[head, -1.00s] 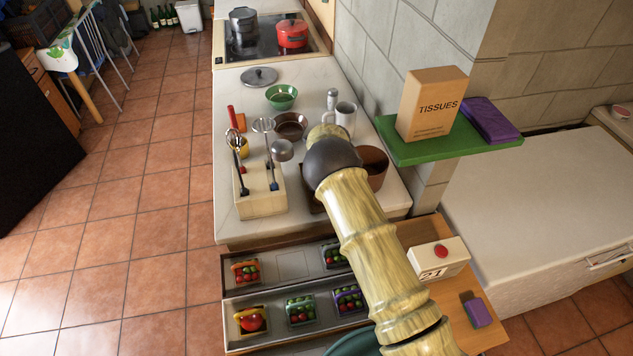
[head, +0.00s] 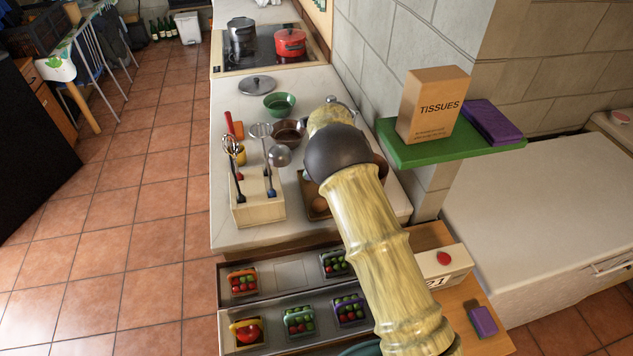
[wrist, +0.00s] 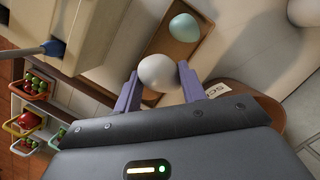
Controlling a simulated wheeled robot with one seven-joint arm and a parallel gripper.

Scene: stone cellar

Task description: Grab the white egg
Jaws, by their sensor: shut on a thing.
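The white egg (wrist: 158,72) sits between the two purple fingers of my gripper (wrist: 158,76) in the wrist view, with a finger against each side. My gripper is shut on it. A brown tray (wrist: 165,54) lies behind it, with a pale blue-green egg (wrist: 184,27) at its far end. I cannot tell how far the white egg is above the tray. In the head view the tray (head: 309,186) shows beside my arm with a brownish round thing in it. My arm hides the gripper and the white egg there.
A wooden utensil holder (head: 258,206) stands left of the tray. Bowls, including a green one (head: 280,104), and a stove with a red pot (head: 290,41) are farther back. A green shelf (head: 400,155) with a tissue box (head: 435,105) juts out at right. Open drawers hold small baskets (head: 244,281).

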